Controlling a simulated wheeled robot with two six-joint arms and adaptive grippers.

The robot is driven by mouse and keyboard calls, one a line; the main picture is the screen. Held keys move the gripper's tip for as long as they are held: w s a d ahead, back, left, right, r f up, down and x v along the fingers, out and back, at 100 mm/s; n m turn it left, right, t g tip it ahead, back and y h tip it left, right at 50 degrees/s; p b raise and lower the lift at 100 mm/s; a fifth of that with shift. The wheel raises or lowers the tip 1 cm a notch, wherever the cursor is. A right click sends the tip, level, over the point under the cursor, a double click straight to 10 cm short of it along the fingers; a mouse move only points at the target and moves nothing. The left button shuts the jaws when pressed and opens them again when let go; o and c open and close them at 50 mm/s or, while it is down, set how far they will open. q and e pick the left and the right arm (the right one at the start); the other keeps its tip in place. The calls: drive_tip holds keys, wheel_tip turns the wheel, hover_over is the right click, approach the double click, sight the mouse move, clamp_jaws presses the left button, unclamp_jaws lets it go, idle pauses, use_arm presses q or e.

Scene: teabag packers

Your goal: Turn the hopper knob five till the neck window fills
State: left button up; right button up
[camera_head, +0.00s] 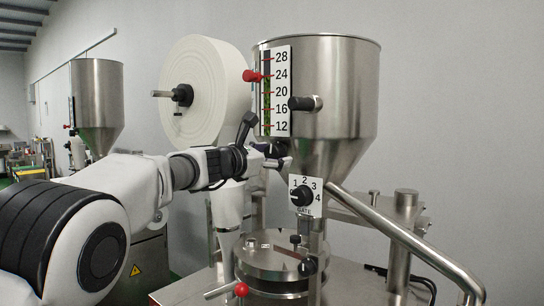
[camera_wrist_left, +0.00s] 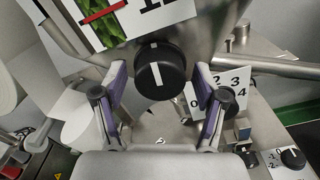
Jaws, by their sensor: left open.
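A black knob with a white pointer line (camera_wrist_left: 162,78) sits at the middle of the left wrist view, its line nearly upright. My left gripper (camera_wrist_left: 155,118) is open, with one finger to each side below the knob and gaps between. In the head view my left gripper (camera_head: 265,150) is at the lower left of the steel hopper (camera_head: 345,85). The strip also shows green in the wrist view (camera_wrist_left: 110,28). My right gripper is out of view.
A gate dial (camera_head: 301,196) marked with numbers sits below the hopper, right of my gripper, and in the wrist view (camera_wrist_left: 222,100). A black handle (camera_head: 305,103) juts from the hopper. A white roll (camera_head: 205,90) stands behind. A steel bar (camera_head: 410,240) slopes at right.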

use_arm(q)
drive_tip(key=shift+s, duration=0.1)
drive_tip(key=v, duration=1.1)
drive_tip(key=shift+s+a, duration=0.25)
drive_tip(key=shift+s, duration=0.05)
drive_tip(key=shift+w, duration=0.1)
